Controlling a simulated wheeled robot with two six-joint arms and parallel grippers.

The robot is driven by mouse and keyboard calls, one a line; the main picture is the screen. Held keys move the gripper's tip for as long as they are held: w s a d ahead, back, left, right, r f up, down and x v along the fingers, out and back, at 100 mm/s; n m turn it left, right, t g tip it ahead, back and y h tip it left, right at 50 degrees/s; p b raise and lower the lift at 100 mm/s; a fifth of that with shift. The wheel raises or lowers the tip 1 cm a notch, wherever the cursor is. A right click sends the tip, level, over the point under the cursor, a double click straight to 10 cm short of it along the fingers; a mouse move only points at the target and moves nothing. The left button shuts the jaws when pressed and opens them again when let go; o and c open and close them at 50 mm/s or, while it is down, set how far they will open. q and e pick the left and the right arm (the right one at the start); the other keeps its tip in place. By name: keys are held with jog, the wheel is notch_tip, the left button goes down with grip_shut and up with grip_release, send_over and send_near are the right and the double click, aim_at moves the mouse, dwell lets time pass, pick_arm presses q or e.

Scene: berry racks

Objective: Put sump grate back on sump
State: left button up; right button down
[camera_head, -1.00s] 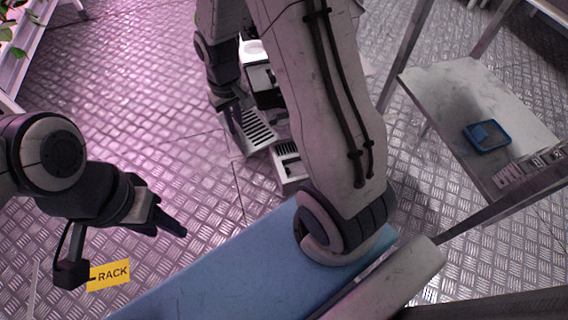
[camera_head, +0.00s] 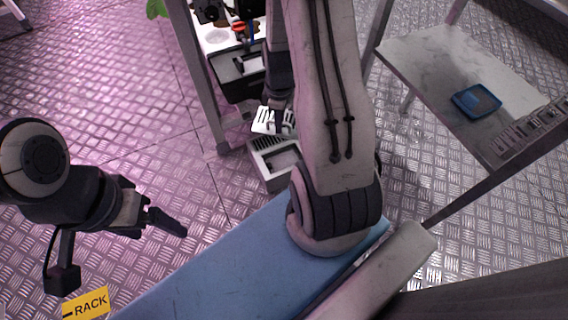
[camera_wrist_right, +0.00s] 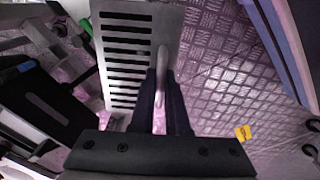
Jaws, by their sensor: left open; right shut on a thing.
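The sump grate (camera_wrist_right: 124,50) is a pale grey plate with a row of dark slots and a raised handle (camera_wrist_right: 162,62). In the right wrist view my right gripper (camera_wrist_right: 160,85) is shut on that handle. In the head view a bright slotted part, likely the grate (camera_head: 266,121), shows beside my right forearm, which hides most of that gripper. Just below it is a grey box (camera_head: 268,178) with a slotted top section and a recess, possibly the sump; whether the grate touches it I cannot tell. My left gripper (camera_head: 166,221) is open and empty over the floor at left.
A stand with a dark drawer (camera_head: 240,78) and tools is beyond the box, its leg (camera_head: 202,90) close by. A metal table (camera_head: 425,55) at right bears a blue tray (camera_head: 476,101). A yellow RACK label (camera_head: 87,303) is at lower left. The left floor is clear.

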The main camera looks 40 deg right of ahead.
jog(key=s+d+f+n+b, duration=0.5)
jog(key=s+d+f+n, duration=0.25)
jog(key=s+f, duration=0.35)
jog(key=shift+w+a+f+b, duration=0.4)
jog(key=shift+w+a+f, duration=0.3)
jog(key=shift+w+f, duration=1.2)
jog(key=shift+w+a+f+b, duration=0.45)
jog(key=shift+w+a+f, duration=0.25)
jog(key=shift+w+f, duration=1.25)
jog(key=shift+w+a+f+b, duration=0.4)
jog(key=shift+w+a+f, duration=0.3)
jog(key=shift+w+f, duration=1.2)
jog(key=shift+s+f, duration=0.15)
jog(key=shift+f, duration=0.15)
jog(key=c, duration=0.9)
grip_release()
